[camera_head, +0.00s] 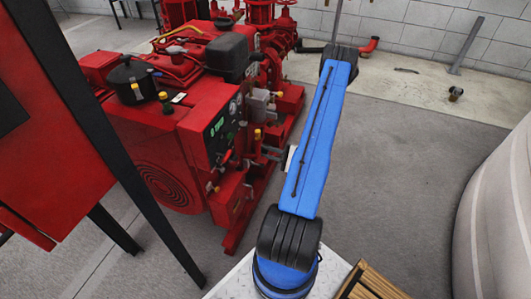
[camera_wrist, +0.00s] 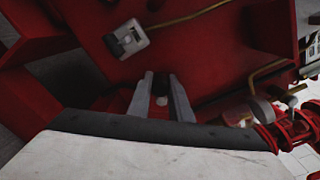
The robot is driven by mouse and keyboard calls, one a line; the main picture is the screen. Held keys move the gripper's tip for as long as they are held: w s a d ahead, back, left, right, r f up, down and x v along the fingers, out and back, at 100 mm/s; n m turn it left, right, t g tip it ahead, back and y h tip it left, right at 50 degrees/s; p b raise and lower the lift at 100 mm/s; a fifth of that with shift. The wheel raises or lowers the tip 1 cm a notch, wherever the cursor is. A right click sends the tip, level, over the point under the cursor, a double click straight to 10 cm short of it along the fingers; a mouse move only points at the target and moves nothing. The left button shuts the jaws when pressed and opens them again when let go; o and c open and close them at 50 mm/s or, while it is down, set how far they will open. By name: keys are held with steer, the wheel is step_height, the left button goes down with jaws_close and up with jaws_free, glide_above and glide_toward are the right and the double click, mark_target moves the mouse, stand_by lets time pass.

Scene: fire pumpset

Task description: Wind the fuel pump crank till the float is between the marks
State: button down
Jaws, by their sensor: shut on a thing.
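In the wrist view my gripper (camera_wrist: 161,90) points at the red pumpset, with its two grey fingers on either side of a small dark part (camera_wrist: 158,81), which looks like the crank's grip. The rest of the crank is hidden or too dark to make out. In the head view the red pumpset (camera_head: 195,120) stands left of my blue arm, and the arm hides my gripper. I cannot pick out the float or its marks in either view.
A grey fitting (camera_wrist: 128,40) with a brass pipe sits above the fingers in the wrist view. A red cabinet (camera_head: 85,150) on black legs stands at the left of the head view. A large pale rounded tank (camera_head: 500,220) is at the right, with clear floor between.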

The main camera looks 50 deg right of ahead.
steer(key=shift+d+r+m, duration=0.1)
steer(key=shift+r+m, duration=0.05)
steer(key=shift+m, duration=0.15)
steer(key=w+d+f+m, duration=0.1)
steer(key=d+m, duration=0.3)
steer(key=m, duration=1)
steer(key=w+d+m, duration=0.2)
steer(key=d+m, duration=0.1)
steer(key=m, duration=1.2)
steer(key=shift+d+f, duration=0.4)
steer(key=shift+w, duration=0.1)
steer(key=c, duration=1.6)
jaws_free()
